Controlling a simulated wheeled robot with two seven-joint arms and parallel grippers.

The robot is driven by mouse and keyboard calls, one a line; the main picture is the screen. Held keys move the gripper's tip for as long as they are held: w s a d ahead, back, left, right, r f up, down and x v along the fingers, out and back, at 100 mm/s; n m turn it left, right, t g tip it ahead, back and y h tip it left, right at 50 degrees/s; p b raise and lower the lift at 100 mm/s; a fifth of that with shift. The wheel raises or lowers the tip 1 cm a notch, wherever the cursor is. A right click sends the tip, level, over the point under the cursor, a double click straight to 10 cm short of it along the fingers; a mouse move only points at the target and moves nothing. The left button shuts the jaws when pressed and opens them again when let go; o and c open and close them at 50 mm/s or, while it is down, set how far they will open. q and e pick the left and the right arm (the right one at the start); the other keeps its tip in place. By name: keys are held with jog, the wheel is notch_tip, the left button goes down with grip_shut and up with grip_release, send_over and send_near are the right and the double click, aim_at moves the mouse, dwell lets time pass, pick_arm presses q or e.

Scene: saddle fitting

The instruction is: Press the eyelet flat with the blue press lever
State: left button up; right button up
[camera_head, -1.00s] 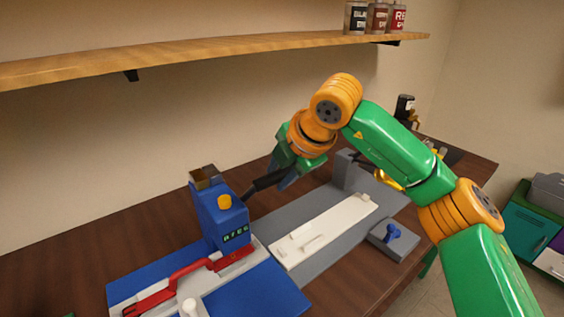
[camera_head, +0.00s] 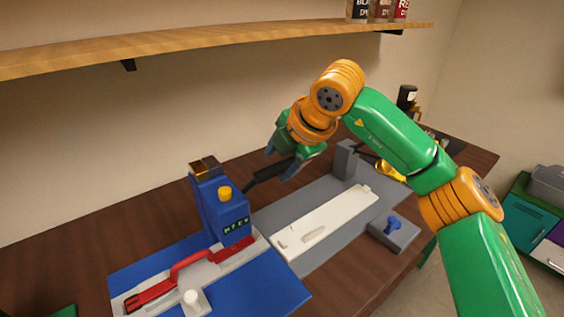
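The blue press (camera_head: 221,207) stands upright on the bench, with a yellow knob on its front and a small display. Its dark lever (camera_head: 262,176) sticks out to the right from behind the press. My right gripper (camera_head: 281,163) is just above the outer end of the lever, fingers pointing down; I cannot tell whether they touch it. Its fingers look spread apart. A red strap-like piece (camera_head: 180,272) lies in a pale holder on the blue mat (camera_head: 262,290), its end under the press. The eyelet is too small to make out. My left gripper is not in view.
A white bar (camera_head: 325,222) lies on a grey base (camera_head: 280,210) right of the press. A grey block with a blue knob (camera_head: 393,224) is beside it. A wooden shelf (camera_head: 210,45) with cans runs above.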

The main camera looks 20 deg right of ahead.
jog(key=p+v, duration=0.1)
jog(key=v, duration=0.5)
dwell(0.3)
